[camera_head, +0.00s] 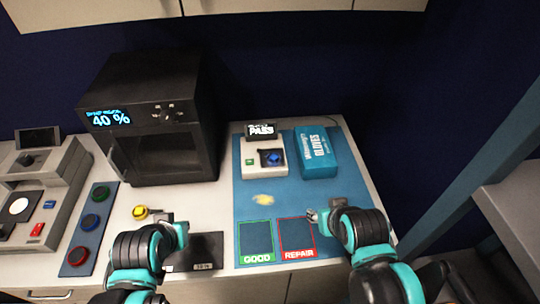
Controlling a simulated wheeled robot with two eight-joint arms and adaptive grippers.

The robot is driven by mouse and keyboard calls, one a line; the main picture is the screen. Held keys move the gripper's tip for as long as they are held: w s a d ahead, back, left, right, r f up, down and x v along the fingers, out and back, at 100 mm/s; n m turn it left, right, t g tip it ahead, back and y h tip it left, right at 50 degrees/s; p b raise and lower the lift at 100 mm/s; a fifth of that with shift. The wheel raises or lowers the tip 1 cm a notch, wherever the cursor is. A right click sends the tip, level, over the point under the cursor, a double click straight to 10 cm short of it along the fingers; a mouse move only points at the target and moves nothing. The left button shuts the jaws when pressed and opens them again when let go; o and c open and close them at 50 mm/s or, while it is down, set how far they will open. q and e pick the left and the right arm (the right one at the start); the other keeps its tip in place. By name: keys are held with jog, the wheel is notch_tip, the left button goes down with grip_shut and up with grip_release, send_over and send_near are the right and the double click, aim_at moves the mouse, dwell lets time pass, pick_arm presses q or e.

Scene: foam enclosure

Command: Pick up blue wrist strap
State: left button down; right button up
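No strap shape is clear to me. A small blue object (272,157) sits on the dark pad of a white tester (262,172) whose display reads PASS; it is too small to tell whether it is the blue wrist strap. A blue box (318,163) with white lettering lies right of the tester. My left gripper (168,217) is low over the counter, beside a yellow knob (140,212); its finger opening is unclear. My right gripper (314,215) is over the upper right of the REPAIR square, in front of the blue box and apart from it; its fingers are too small to read.
A blue mat (245,208) bears GOOD (256,240) and REPAIR (297,238) squares and a pale yellow patch (263,199). A black oven-like machine (150,120) showing 40 % stands behind left. A button panel (88,228) and a grey console (40,195) are at left.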

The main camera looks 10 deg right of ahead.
jog(key=shift+o, duration=0.4)
jog(key=o, duration=0.5)
jog(key=shift+r, duration=0.1)
jog(key=shift+o, duration=0.4)
jog(key=shift+w+r, duration=0.25)
jog(key=w+a+r+n+g+p, duration=0.2)
jog(key=w+r+p, duration=0.1)
jog(key=w+r, duration=0.25)
jog(key=n+g+p, duration=0.5)
jog(key=p, duration=0.1)
send_over(274, 157)
notch_tip(274, 157, down, 5)
jog(key=shift+a+r, duration=0.1)
jog(key=shift+a, duration=0.05)
jog(key=shift+w+a+f, duration=0.1)
jog(key=shift+w+f, duration=0.05)
jog(key=shift+f, duration=0.45)
jog(key=shift+d+f+b, duration=0.2)
jog(key=shift+f+b, duration=0.65)
jog(key=shift+f, duration=2.7)
